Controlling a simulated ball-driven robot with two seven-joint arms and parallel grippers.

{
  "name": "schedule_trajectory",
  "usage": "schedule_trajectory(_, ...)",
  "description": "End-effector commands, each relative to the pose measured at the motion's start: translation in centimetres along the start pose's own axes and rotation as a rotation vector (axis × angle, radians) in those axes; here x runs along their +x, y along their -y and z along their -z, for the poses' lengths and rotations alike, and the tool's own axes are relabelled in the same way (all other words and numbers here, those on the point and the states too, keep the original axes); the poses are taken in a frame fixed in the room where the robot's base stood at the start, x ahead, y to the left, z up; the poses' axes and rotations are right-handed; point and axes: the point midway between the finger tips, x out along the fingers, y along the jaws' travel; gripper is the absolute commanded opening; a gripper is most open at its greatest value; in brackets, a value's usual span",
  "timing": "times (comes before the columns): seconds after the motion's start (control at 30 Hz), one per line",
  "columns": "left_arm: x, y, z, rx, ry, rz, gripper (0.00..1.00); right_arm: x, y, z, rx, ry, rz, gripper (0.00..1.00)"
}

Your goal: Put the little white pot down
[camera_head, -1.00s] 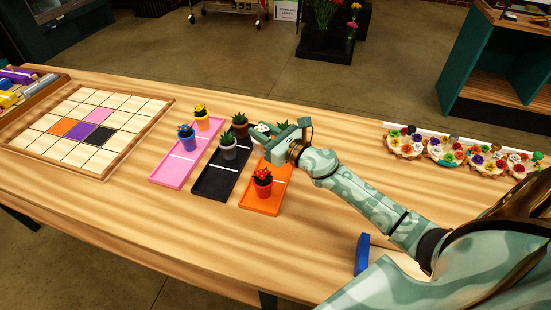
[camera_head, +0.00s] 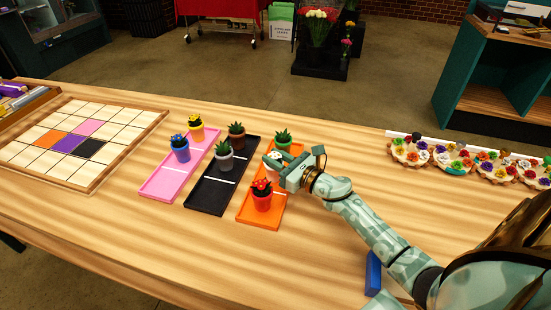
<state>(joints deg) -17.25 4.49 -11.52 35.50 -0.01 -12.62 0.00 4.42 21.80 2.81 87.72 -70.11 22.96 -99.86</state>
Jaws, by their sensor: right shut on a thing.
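The little white pot (camera_head: 273,159) shows only in part at the tips of my right gripper (camera_head: 281,166), which is shut on it. The pot is over or on the back half of the orange tray (camera_head: 245,209); the jaws hide its base, so I cannot tell if it touches the tray. A green spiky plant (camera_head: 283,138) shows just behind the jaws, its lower part hidden. A red pot with a red-topped plant (camera_head: 262,198) stands on the front half of the orange tray. My left gripper is not in view.
A black tray (camera_head: 207,197) holds a grey pot (camera_head: 224,160) and a brown pot (camera_head: 237,140). A gridded board (camera_head: 40,118) lies left; flower wreaths (camera_head: 452,163) lie right.

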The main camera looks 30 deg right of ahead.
Motion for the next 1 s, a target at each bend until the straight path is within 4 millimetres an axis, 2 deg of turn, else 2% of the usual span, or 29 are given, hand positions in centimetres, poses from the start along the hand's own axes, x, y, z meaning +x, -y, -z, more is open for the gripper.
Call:
schedule_trajectory(0.03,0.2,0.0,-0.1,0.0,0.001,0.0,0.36,0.0,0.0,0.3,0.0,-0.001,0.0,0.28)
schedule_trajectory(0.1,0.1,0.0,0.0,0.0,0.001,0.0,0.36,0.0,0.0,0.2,0.0,-0.001,0.0,0.47)
schedule_trajectory(0.47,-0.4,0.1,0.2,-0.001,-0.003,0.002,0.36,0.0,0.0,-0.4,0.001,0.0,0.0,0.47)
schedule_trajectory(0.57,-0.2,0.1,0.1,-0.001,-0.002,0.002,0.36,-1.6,0.0,0.0,0.002,-0.003,0.0,0.47)
schedule_trajectory(0.9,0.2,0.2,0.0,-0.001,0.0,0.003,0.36,-9.4,-0.1,0.0,0.001,-0.004,0.0,0.47)
schedule_trajectory(1.0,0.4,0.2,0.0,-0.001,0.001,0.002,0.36,-10.9,0.0,0.0,0.003,-0.003,0.0,0.47)
